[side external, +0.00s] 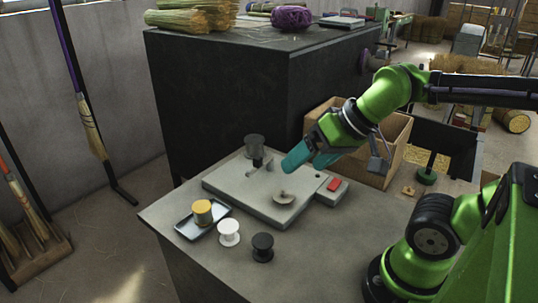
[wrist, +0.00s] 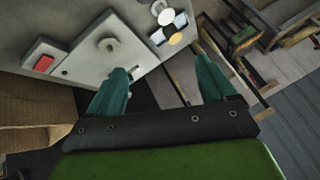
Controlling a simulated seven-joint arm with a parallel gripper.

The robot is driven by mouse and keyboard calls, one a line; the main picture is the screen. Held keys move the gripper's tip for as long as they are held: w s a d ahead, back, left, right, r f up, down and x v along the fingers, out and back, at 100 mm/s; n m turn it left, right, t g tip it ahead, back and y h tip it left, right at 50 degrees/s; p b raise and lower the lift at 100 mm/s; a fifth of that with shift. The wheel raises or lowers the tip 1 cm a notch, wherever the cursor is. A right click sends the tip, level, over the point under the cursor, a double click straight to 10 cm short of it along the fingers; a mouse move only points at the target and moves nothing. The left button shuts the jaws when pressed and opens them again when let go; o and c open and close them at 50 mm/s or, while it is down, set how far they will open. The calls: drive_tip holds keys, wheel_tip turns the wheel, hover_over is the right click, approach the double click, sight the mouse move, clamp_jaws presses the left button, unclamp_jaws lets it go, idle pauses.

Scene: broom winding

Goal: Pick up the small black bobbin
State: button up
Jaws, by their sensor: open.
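The small black bobbin (side external: 263,247) stands upright on the grey table near its front edge in the side view, just right of a white bobbin (side external: 229,233). I cannot clearly make it out in the wrist view. My gripper (side external: 305,161) has two teal fingers, spread apart and empty. It is held above the back right of the flat grey machine plate (side external: 235,180), well behind and to the right of the black bobbin. The open fingers also show in the wrist view (wrist: 161,64).
A dark grey spool (side external: 254,146) stands at the plate's back. A red button box (side external: 334,187) and an open cardboard box (side external: 397,155) are on the right. Table right of the black bobbin is clear.

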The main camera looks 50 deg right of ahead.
drive_tip(key=m+g+h, duration=0.3)
drive_tip(key=g, duration=0.3)
hover_over(263, 241)
drive_tip(key=s+a, duration=0.1)
drive_tip(key=s, duration=0.1)
wheel_tip(263, 241, down, 8)
drive_tip(key=r, duration=0.1)
drive_tip(key=f, duration=0.5)
drive_tip(key=w+f, duration=0.1)
drive_tip(key=f, duration=0.5)
drive_tip(key=w+d+f, duration=0.1)
drive_tip(key=f, duration=0.4)
drive_tip(key=shift+w+d+f, duration=0.1)
drive_tip(key=shift+f, duration=0.3)
drive_tip(key=shift+c, duration=0.4)
drive_tip(key=c, duration=1)
